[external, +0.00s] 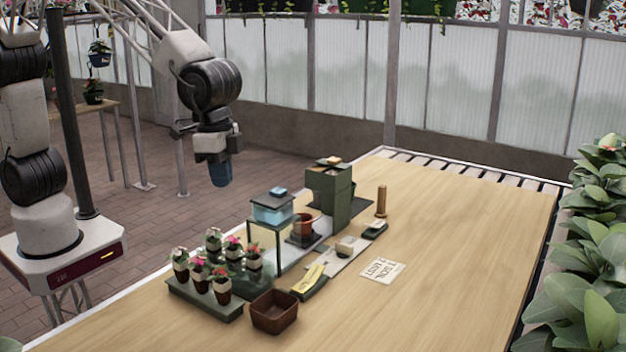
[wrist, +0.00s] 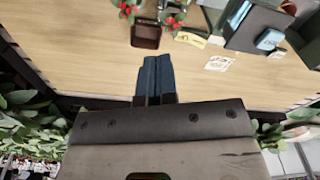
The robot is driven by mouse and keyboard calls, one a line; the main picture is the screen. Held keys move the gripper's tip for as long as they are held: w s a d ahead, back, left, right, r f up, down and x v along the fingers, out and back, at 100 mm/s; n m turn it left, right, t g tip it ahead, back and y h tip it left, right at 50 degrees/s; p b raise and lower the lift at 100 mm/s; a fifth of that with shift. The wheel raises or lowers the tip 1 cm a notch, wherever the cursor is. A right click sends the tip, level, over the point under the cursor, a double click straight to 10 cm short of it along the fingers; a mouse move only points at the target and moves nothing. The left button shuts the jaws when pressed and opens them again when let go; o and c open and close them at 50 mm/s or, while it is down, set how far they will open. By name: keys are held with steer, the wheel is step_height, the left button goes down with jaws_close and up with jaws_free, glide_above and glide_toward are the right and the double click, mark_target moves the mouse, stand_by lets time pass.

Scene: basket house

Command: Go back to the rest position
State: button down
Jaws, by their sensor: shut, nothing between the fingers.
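My gripper (external: 220,174) hangs in the air beyond the table's left side in the external view, fingers pointing down. Its blue fingers (wrist: 155,76) are pressed together with nothing between them in the wrist view. The gripper is well apart from everything on the table. The wooden table (external: 460,240) lies below and to the right of it.
Potted flowers on a tray (external: 205,300), a brown basket (external: 274,312), a glass-sided stand (external: 272,215), a green box (external: 329,192) and a printed card (external: 381,269) occupy the table's left half. The right half is clear. Leafy plants (external: 590,270) line the right edge.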

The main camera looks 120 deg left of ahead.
steer(key=s+d+r+m, duration=0.1)
steer(key=s+d+r, duration=0.45)
steer(key=s, duration=0.45)
steer(key=s+d+r+m+t, duration=0.1)
steer(key=s+d+r, duration=0.1)
steer(key=s, duration=1.3)
steer(key=s+d+r+m, duration=0.2)
steer(key=s+d, duration=0.3)
steer(key=s, duration=1)
steer(key=shift+r+t, duration=0.2)
steer(key=shift+t, duration=0.2)
steer(key=shift+d, duration=0.1)
stand_by(3.5)
